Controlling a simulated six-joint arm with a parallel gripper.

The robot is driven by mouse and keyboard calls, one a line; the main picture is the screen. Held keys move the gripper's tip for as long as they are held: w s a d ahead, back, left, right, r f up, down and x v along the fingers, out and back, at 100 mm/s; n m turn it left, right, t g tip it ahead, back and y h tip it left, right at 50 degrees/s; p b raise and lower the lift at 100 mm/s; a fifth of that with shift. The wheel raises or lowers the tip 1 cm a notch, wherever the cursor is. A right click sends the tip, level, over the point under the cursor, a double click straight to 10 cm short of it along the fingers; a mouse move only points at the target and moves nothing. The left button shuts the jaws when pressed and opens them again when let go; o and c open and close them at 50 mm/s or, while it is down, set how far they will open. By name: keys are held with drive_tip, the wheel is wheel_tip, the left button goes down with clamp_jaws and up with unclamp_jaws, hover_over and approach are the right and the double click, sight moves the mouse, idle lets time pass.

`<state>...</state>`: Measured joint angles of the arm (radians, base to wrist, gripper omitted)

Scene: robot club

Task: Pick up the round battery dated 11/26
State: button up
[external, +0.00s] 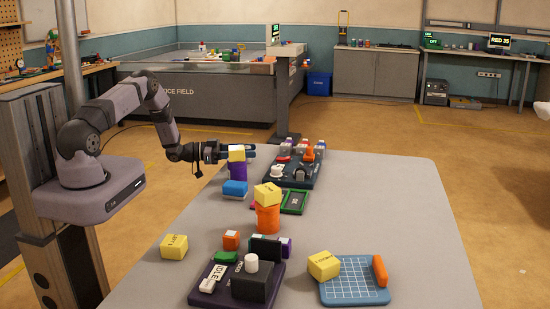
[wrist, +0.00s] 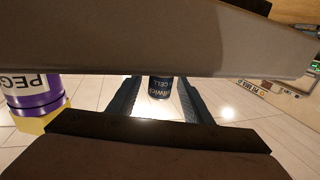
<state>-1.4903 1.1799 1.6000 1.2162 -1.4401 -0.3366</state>
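In the wrist view, a dark blue round cell (wrist: 160,87) with pale lettering that includes "CELL" shows between the two dark fingers of my gripper (wrist: 160,100). Narrow light gaps show on both sides of it, so the fingers look open around it. The bar across the picture hides part of the cell and the fingertips. I cannot read a date on it. In the external view, my gripper (external: 250,151) reaches level to the right, behind a yellow cube (external: 236,153) on a purple canister (external: 237,171); the cell is not clearly seen there.
The purple canister, marked "PEG", also shows close at the left in the wrist view (wrist: 35,88). A blue block (external: 235,188), an orange canister (external: 267,218) topped by a yellow cube, dark trays and a blue gridded board (external: 350,285) stand nearby. The table's right side is clear.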

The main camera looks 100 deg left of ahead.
sight(246, 147)
clamp_jaws()
drive_tip(key=shift+r, duration=0.2)
drive_tip(key=shift+r+b, duration=0.45)
drive_tip(key=shift+r, duration=4.4)
